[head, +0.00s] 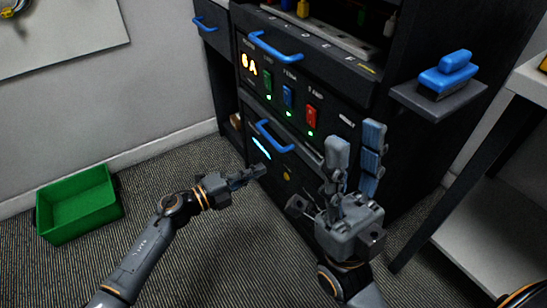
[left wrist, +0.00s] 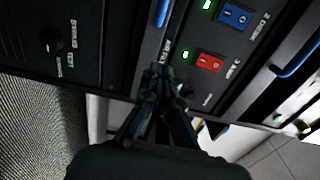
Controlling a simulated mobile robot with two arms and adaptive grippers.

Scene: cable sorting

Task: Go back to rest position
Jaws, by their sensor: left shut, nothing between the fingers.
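My left gripper (head: 251,176) is shut and empty, in front of the lower part of the black cabinet (head: 270,92). In the left wrist view the fingertips of my left gripper (left wrist: 162,78) are together, with the cabinet's switch panel behind them. My right gripper (head: 355,150) points up at the cabinet's right front. Its two fingers stand apart, with nothing seen between them. It hides part of the panel's lower right.
The cabinet has blue handles (head: 276,47) and a panel with green, blue and red switches (head: 311,117). A green bin (head: 78,206) lies on the carpet at left. A white table stands at right.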

